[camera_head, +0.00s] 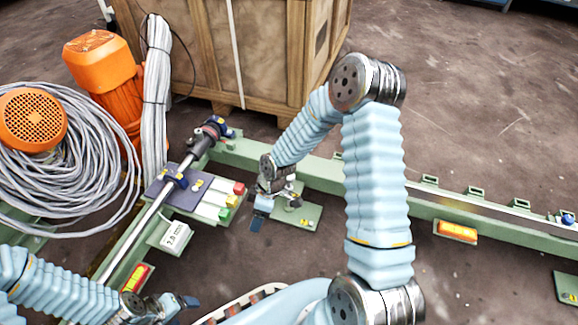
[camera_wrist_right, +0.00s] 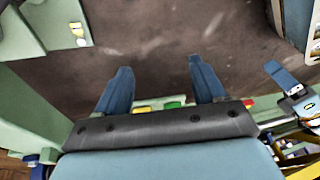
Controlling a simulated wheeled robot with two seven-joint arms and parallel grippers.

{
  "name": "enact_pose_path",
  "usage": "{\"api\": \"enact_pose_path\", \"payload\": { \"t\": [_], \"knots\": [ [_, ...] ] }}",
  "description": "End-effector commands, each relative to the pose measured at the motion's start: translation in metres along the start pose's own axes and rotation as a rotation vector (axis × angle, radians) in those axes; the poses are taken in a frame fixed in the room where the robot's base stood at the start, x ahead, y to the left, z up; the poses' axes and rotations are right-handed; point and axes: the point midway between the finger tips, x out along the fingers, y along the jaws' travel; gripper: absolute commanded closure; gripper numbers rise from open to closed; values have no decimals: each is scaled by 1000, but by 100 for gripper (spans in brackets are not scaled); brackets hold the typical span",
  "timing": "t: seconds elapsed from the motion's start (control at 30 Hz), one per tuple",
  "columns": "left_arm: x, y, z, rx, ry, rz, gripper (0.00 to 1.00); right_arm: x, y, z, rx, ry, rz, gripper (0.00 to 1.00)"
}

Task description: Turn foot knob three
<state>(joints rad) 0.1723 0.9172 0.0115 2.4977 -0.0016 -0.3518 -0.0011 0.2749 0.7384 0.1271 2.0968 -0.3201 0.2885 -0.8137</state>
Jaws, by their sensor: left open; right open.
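A green foot plate (camera_head: 304,217) with a small yellowish knob (camera_head: 296,203) on it sticks out from the long green rail in the head view. A similar green plate with a pale yellow knob (camera_wrist_right: 79,33) shows at the upper left of the right wrist view. I see no number marking foot knob three. My right gripper (camera_head: 258,218) is just left of the foot plate. In its wrist view, the two blue fingers (camera_wrist_right: 163,85) are spread, with only floor between them. My left gripper (camera_head: 188,302) is low at the left, open, apart from the foot plate.
A wooden crate (camera_head: 265,50) stands behind the rail (camera_head: 400,198). Coiled grey cable (camera_head: 75,165) and orange machine parts (camera_head: 97,62) fill the left.

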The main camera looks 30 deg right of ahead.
Motion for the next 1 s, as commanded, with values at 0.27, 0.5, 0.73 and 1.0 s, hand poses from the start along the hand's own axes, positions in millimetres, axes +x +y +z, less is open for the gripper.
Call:
{"api": "enact_pose_path", "payload": {
  "t": [0.27, 0.5, 0.73, 1.0],
  "knots": [
    [-26, 10, 1, 1, -5, 0, 30, -120, 82, 2, -577, -185, 57, 30],
    [-32, 12, 1, 2, -9, 0, 30, -191, 120, 20, -856, -346, 38, 30],
    [-22, 9, 1, 2, -9, 1, 30, -159, 126, 32, -868, -352, 31, 30],
    [-8, 4, 1, 1, -5, 1, 30, -99, 136, 50, -867, -351, 31, 30]
  ]
}}
